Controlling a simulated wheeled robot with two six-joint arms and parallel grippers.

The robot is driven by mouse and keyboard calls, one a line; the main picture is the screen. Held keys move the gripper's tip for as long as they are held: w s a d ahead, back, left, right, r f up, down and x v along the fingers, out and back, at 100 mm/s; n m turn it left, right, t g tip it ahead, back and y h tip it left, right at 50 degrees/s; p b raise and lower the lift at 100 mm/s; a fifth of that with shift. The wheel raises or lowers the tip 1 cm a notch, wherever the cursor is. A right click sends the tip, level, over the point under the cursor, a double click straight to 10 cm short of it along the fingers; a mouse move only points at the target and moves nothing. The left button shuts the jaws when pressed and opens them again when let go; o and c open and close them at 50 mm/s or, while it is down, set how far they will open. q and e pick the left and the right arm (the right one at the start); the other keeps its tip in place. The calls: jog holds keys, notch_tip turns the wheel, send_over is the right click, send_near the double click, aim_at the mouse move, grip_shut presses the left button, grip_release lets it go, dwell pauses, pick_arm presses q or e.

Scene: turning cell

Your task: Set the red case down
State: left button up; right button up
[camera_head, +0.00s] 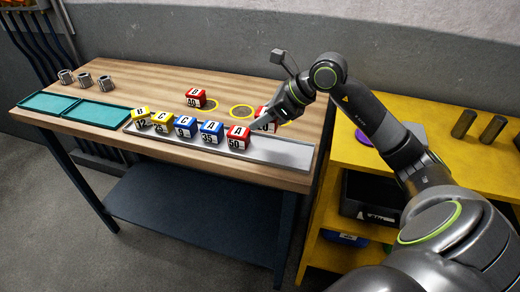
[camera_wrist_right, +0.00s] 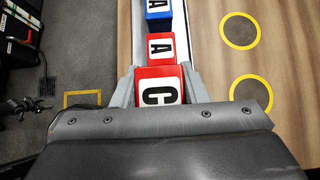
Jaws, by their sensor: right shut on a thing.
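My right gripper (camera_head: 267,119) is shut on a red case (camera_head: 264,112) near the right part of the long metal tray (camera_head: 285,153). In the right wrist view the held red case (camera_wrist_right: 158,92) sits between the two fingers, with a black letter on its white label. Another red case (camera_head: 238,138) stands in the tray at the right end of a row; in the wrist view it is just beyond the held one (camera_wrist_right: 161,48). The fingers partly hide the held case, and I cannot tell whether its underside touches anything. My left gripper is not in view.
The row also has a blue case (camera_head: 211,133) and several others. A separate red case (camera_head: 196,98) stands on the wooden table behind, near yellow rings (camera_head: 242,111). Teal trays (camera_head: 95,117) lie at left. The tray's right end is clear. A yellow shelf unit (camera_head: 380,115) stands at right.

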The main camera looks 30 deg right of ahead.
notch_tip(320, 180, down, 3)
jog(key=shift+d+f, duration=0.1)
jog(key=shift+d, duration=0.05)
notch_tip(320, 180, down, 4)
jog(key=shift+f+p, duration=0.1)
jog(key=shift+p, duration=0.35)
jog(key=shift+f, duration=0.2)
jog(key=o, duration=1.1)
